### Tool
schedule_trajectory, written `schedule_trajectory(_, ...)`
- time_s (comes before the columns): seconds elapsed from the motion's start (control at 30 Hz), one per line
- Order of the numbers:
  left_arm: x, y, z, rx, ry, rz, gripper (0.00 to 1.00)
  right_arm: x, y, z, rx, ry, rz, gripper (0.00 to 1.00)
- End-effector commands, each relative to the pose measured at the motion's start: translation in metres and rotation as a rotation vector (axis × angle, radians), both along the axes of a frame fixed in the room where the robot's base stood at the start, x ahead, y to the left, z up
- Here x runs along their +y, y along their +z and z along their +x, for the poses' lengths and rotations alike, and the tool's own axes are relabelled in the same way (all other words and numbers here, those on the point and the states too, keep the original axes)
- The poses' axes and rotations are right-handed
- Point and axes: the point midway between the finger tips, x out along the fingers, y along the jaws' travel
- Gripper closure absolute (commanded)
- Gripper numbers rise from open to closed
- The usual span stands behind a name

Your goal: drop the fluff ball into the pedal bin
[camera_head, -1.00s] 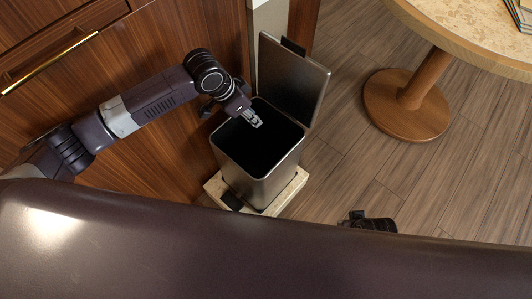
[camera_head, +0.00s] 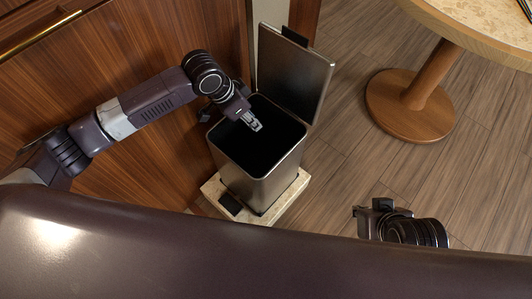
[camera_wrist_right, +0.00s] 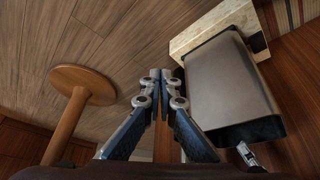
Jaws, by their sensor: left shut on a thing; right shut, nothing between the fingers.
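The pedal bin (camera_head: 262,180) is a tall metal box with its lid (camera_head: 293,82) raised at the back and a dark, open inside. In the right wrist view the bin (camera_wrist_right: 225,85) is at the right. My left gripper (camera_head: 254,123) hangs over the bin's open mouth, fingers pointing down into it. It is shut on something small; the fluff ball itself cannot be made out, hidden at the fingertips. My right gripper (camera_wrist_right: 161,75) is shut and empty, well apart from the bin; in the head view its wrist shows at the lower right.
The bin stands on a pale stone block (camera_head: 286,200) with a black pedal (camera_head: 230,204) in front. Wooden cabinet fronts (camera_head: 130,60) are close behind my left arm. A round table (camera_head: 480,25) on a wooden pedestal (camera_head: 410,105) stands at the upper right. The floor between is clear.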

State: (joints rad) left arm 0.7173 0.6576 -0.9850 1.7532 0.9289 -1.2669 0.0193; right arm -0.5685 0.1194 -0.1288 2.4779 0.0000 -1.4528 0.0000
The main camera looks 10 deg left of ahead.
Motion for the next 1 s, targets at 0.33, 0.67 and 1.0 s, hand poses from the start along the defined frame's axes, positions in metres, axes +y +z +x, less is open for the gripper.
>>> schedule_trajectory(0.33, 0.000, -0.011, 0.000, -0.001, 0.000, 0.001, 0.88, 0.014, 0.010, 0.045, -0.187, 0.016, 0.040, 1.00)
schedule_trajectory(0.67, 0.000, -0.013, 0.000, -0.001, 0.000, 0.001, 0.88, 0.019, 0.017, 0.059, -0.255, 0.020, 0.054, 1.00)
schedule_trajectory(1.0, 0.000, -0.013, 0.000, -0.001, 0.000, 0.001, 0.67, 0.019, 0.018, 0.059, -0.255, 0.020, 0.054, 1.00)
